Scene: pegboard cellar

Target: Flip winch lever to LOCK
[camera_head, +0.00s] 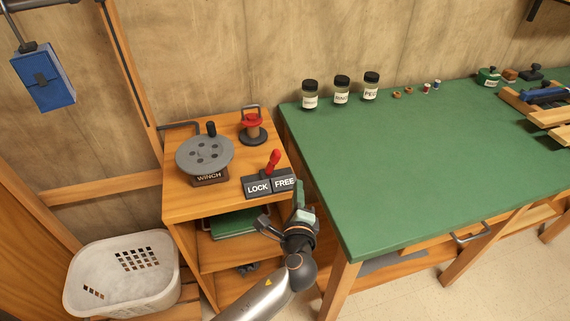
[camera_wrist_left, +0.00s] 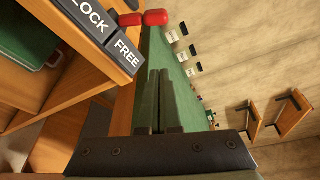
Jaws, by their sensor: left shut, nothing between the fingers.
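The red winch lever (camera_head: 272,162) stands on a dark plate (camera_head: 270,187) marked LOCK on the left and FREE on the right, on the wooden cabinet's top. Its handle leans right, toward the FREE side. In the left wrist view the lever (camera_wrist_left: 155,18) shows at the top, beyond the plate's FREE label (camera_wrist_left: 127,53). The winch (camera_head: 205,157), a grey disc with a black knob, is to the left of the plate. My left gripper (camera_head: 299,192) is shut and empty at the plate's right end, in the gap between cabinet and green bench. It also shows in the left wrist view (camera_wrist_left: 159,74).
A red-topped spool device (camera_head: 253,126) stands behind the lever. The green bench (camera_head: 410,165) rises close on the right, with several jars along its back edge. A white basket (camera_head: 125,275) sits at lower left. A blue box (camera_head: 43,78) hangs at upper left.

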